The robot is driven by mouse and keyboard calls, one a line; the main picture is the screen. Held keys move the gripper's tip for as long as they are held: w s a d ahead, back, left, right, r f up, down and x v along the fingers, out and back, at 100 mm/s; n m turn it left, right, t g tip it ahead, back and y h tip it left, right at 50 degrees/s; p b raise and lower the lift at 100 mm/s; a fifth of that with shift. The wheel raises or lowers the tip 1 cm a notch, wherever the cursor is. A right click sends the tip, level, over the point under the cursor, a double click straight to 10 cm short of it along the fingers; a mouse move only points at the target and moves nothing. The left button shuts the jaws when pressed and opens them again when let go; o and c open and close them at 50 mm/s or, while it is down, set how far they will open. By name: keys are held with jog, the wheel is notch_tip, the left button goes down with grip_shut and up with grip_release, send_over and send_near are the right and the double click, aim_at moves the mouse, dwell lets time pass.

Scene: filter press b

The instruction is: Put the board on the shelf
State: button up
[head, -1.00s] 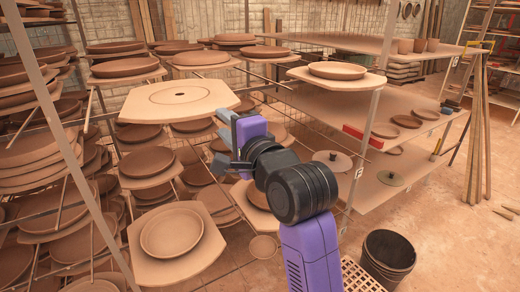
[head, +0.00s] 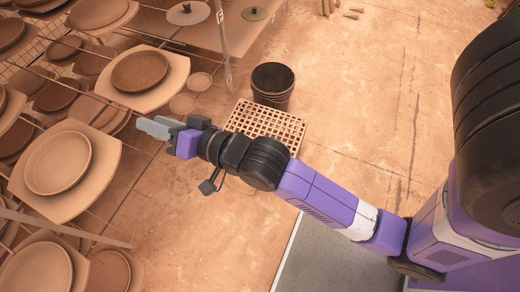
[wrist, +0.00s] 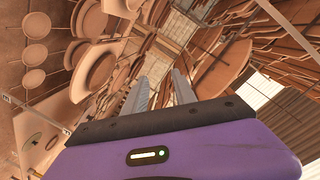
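My gripper (head: 143,128) is in front of the pottery rack in the head view, pointing left toward it. The wrist view shows its two grey fingers (wrist: 159,92) apart, with nothing between them. A pale clipped-corner board (head: 170,88) with a brown plate (head: 140,72) on it lies in the rack beyond the fingers. Another board (head: 88,198) with a lighter plate (head: 58,163) lies to the lower left. No empty board shows clearly in the head view. I cannot tell which board is the task's.
A dark bucket (head: 272,87) and a slatted crate (head: 265,128) stand on the floor beyond my arm. A metal shelf post (head: 225,55) rises at the top. The floor to the right of the bucket is mostly clear.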

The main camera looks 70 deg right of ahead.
jog(key=s+f+n, duration=0.1)
jog(key=s+n, duration=0.2)
jog(key=s, duration=0.6)
jog(key=s+a+f+n+g, duration=0.1)
jog(key=s+f+n, duration=0.1)
jog(key=s, duration=0.8)
jog(key=s+a+f+n, duration=0.1)
jog(key=s+n, duration=0.3)
jog(key=s, duration=0.5)
jog(key=shift+s+a+f+g, duration=0.15)
jog(key=shift+f+g, duration=0.15)
jog(key=shift+g, duration=0.1)
jog(key=shift+s+r, duration=0.1)
jog(key=shift+s, duration=0.1)
jog(key=c, duration=0.3)
grip_shut()
